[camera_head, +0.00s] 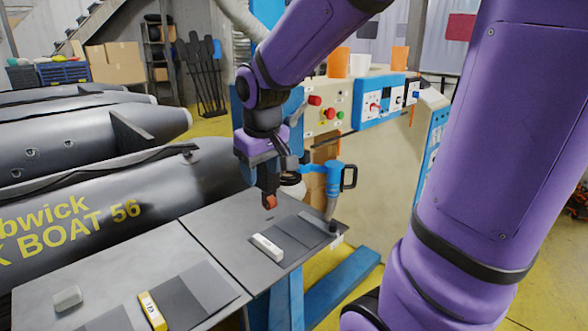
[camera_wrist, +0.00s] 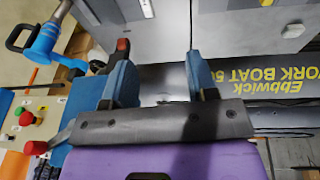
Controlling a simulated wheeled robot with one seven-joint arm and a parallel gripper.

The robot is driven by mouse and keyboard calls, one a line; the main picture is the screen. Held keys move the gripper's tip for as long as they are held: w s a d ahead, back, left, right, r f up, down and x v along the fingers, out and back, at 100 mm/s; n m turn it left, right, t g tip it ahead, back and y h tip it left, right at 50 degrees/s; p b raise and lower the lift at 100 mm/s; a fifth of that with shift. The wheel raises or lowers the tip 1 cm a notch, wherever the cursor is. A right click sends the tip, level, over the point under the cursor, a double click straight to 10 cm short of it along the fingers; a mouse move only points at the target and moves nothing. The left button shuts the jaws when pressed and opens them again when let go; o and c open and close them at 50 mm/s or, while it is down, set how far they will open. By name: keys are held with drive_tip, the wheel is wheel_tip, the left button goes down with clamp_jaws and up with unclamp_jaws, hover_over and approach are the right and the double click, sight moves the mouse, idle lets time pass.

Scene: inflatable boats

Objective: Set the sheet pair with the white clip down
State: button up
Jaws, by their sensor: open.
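The white clip (camera_head: 267,247) lies along the left edge of a pair of dark grey sheets (camera_head: 291,234) on the right part of the table. In the wrist view the white clip (camera_wrist: 147,9) shows at the top edge, partly cut off. My gripper (camera_head: 270,201) is above the table, behind the clip and apart from it. In the wrist view my gripper (camera_wrist: 158,55) has its two fingers spread with nothing between them. The far ends of the sheets are partly out of the wrist view.
A yellow clip (camera_head: 152,311) lies by other dark sheets on the nearer table part, with a small grey block (camera_head: 67,298) to its left. A blue tool (camera_head: 333,180) stands at the table's right edge. Grey boats (camera_head: 100,196) lie left, and a control panel (camera_head: 385,98) stands behind.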

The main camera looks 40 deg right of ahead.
drive_tip(key=s+a+r+t, duration=0.1)
drive_tip(key=s+a+r, duration=0.1)
drive_tip(key=s, duration=0.5)
drive_tip(key=s+a+r+t+y, duration=0.1)
drive_tip(key=s+r, duration=0.3)
drive_tip(key=s, duration=0.4)
drive_tip(key=shift+a+r+t, duration=0.15)
drive_tip(key=shift+a+t, duration=0.15)
drive_tip(key=shift+a, duration=0.55)
